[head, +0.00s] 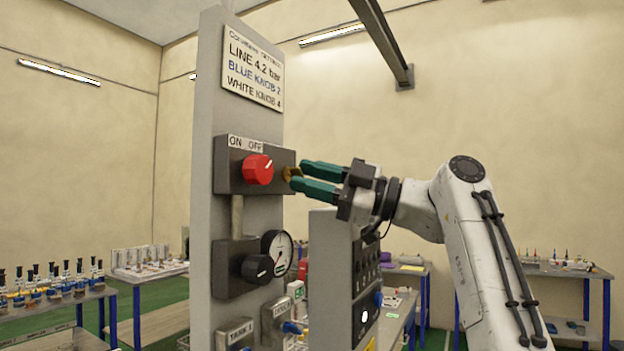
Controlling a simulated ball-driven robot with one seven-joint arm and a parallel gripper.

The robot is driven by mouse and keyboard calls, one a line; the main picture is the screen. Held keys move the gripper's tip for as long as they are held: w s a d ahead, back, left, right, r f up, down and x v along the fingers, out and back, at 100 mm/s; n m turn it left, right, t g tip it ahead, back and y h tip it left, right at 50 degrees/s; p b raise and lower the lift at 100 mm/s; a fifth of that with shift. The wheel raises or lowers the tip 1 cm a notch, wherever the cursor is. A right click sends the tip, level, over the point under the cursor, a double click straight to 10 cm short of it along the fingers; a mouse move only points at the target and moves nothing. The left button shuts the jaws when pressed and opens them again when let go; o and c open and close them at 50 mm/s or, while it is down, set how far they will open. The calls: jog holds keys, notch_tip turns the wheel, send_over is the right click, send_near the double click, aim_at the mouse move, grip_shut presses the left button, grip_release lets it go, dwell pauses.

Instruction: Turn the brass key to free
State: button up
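The brass key (290,174) sticks out of the right end of the dark switch box (227,173) on the grey upright panel. My gripper (297,178) comes in from the right with its two green fingers at the key. The fingers stand apart along their length, with the key's end at or between their tips. I cannot tell whether they touch it. The red knob (258,169) sits on the same box, left of the key, below a plate marked ON and OFF (246,144). Any marking for the key's positions is not visible.
Below are a black knob (257,268) and a round gauge (277,252). A sign (252,66) is above. A grey control cabinet (333,280) stands under my gripper. Tables with bottles (50,305) stand at left and another table (545,272) at right.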

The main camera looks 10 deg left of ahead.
jog(key=b+v, duration=0.3)
jog(key=v, duration=0.7)
jog(key=shift+d+b, duration=0.4)
jog(key=shift+f, duration=0.15)
